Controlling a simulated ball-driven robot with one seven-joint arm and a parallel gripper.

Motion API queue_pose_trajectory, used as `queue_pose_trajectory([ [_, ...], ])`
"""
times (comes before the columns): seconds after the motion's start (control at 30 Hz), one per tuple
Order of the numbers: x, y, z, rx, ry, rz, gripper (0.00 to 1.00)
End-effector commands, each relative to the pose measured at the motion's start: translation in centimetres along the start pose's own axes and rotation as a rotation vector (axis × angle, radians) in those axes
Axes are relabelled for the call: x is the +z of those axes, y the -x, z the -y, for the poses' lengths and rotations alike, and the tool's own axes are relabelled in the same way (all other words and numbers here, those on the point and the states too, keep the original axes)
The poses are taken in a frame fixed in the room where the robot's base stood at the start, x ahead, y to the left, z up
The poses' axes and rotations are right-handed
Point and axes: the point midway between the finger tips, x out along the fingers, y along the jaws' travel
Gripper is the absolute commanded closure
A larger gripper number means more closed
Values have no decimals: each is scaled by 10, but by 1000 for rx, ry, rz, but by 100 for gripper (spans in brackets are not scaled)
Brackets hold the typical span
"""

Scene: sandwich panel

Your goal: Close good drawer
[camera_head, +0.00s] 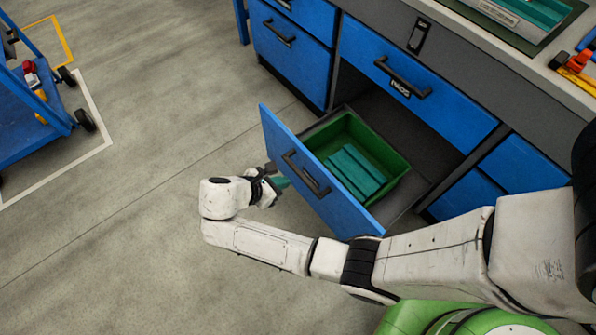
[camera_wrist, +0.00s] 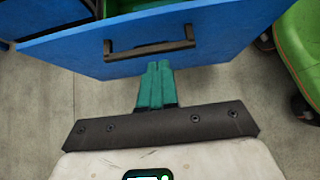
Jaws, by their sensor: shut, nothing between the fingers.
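The open drawer (camera_head: 310,190) has a blue front with a dark bar handle. It is pulled well out from the lower middle of the workbench, and a green bin (camera_head: 392,158) with teal blocks (camera_head: 355,172) sits inside. The drawer front (camera_wrist: 215,35) and its handle (camera_wrist: 150,49) also show in the wrist view. My gripper (camera_head: 282,182) is in front of the drawer's outer face, near the handle's left end. In the wrist view its teal fingers (camera_wrist: 158,66) are shut and empty, pointing at the front just below the handle. I cannot tell whether they touch it.
A closed drawer labelled PADS (camera_head: 400,85) is above the open one, with more closed blue drawers (camera_head: 290,45) on both sides. A blue cart (camera_head: 35,110) stands at the far left. The floor (camera_head: 120,220) between is clear.

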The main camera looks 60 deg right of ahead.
Motion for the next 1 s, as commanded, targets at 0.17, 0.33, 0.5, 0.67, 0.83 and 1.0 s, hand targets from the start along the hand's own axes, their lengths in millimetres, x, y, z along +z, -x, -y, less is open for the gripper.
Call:
queue_pose_trajectory([
  [0.17,-2,-30,2,-5,-3,0,100],
  [0.33,-3,-65,2,-5,-3,-1,100],
  [0.5,-2,-97,2,-5,-5,-1,100],
  [0.67,15,-113,2,-4,-6,-2,100],
  [0.83,24,-122,2,-3,-6,-3,100],
  [1.0,26,-124,1,-2,-4,-3,100],
])
